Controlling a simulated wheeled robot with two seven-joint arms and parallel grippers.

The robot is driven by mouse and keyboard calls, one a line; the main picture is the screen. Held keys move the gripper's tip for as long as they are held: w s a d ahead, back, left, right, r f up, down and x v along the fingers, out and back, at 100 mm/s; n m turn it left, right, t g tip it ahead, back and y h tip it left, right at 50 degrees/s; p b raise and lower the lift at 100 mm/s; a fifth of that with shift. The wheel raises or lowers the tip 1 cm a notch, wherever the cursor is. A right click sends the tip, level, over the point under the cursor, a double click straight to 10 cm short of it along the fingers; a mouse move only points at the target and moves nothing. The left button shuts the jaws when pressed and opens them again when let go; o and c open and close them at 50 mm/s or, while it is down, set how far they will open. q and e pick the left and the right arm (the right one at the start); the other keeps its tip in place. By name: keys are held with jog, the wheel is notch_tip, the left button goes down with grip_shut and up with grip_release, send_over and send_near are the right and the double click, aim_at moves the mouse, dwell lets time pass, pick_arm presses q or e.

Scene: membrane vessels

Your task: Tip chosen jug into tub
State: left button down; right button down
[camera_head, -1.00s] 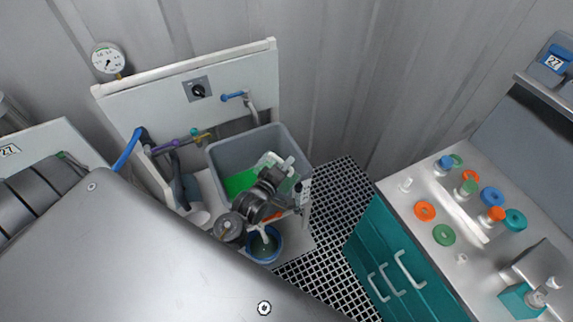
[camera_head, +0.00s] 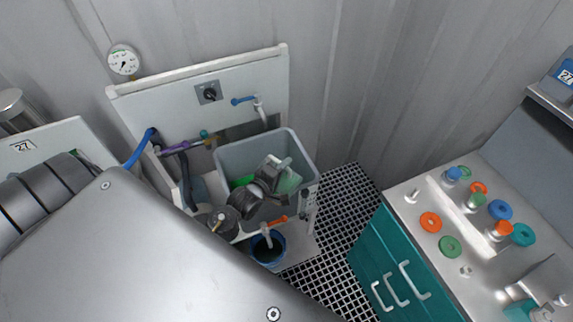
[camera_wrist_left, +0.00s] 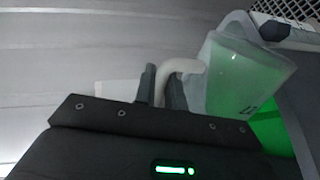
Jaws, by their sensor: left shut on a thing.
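My left gripper (camera_head: 274,178) is over the grey tub (camera_head: 302,153). In the left wrist view, its two dark fingers (camera_wrist_left: 162,88) are shut on the pale curved handle of a translucent jug (camera_wrist_left: 225,75). Green liquid shows through the jug's wall. In the head view the jug (camera_head: 290,181) is inside the tub's outline, partly hidden by the gripper; I cannot tell its exact tilt. Green shows at the tub's bottom, beside the gripper, and in the left wrist view (camera_wrist_left: 272,130). My right gripper is in neither view.
A panel (camera_head: 190,95) with a knob and a blue-levered tap stands behind the tub. An orange-handled valve (camera_head: 277,222) and a blue bucket (camera_head: 280,249) are in front. A teal cabinet (camera_head: 377,258) with coloured rings and bottles is at right; grating lies between.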

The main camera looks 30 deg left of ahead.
aim_at(271, 157)
pick_arm(q)
jog(key=shift+a+r, duration=0.1)
jog(key=shift+a, duration=0.05)
dwell(0.4)
jog(key=shift+a+n+p, duration=0.35)
jog(key=shift+n+p, duration=0.05)
jog(key=shift+w+a+n+h+p, duration=0.1)
jog(key=shift+a+n+h+p, duration=0.2)
jog(key=shift+a+n+p, duration=0.25)
jog(key=shift+a, duration=0.15)
jog(key=shift+a+r+n+h+p, duration=0.35)
jog(key=shift+a+n+p, duration=0.2)
jog(key=shift+a+p, duration=0.3)
jog(key=shift+w+a+r, duration=0.1)
jog(key=shift+a+r, duration=0.05)
jog(key=shift+a, duration=0.2)
jog(key=shift+a+n, duration=0.15)
jog(key=shift+n, duration=0.15)
